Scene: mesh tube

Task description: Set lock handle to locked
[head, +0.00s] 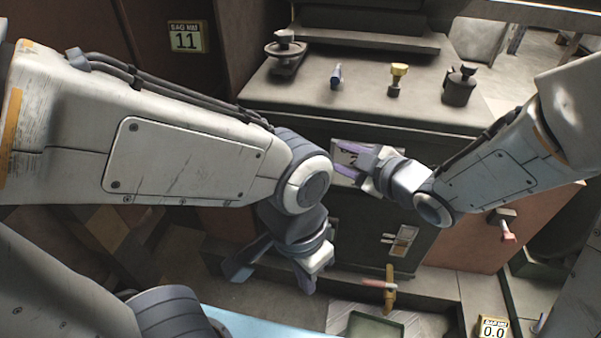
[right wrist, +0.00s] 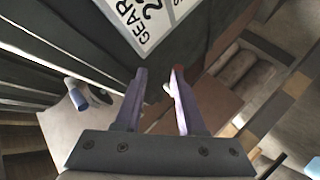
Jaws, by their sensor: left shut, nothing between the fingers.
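On the reddish-brown panel at the right of the head view is a lever handle with a red grip (head: 508,236). A small metal latch (head: 403,240) is on the dark cabinet front. I cannot tell which is the lock handle. My right gripper (head: 345,160) is open and empty in front of the cabinet's upper front, by a white label. In the right wrist view its purple fingers (right wrist: 158,76) are apart, with the white GEAR label (right wrist: 145,25) beyond them.
The cabinet top (head: 430,111) holds a wheel valve (head: 285,50), a blue knob (head: 336,76), a yellow knob (head: 397,78) and a dark fitting (head: 460,86). A yellow valve with a red lever (head: 380,285) stands below the latch. A tray (head: 374,327) lies on the floor.

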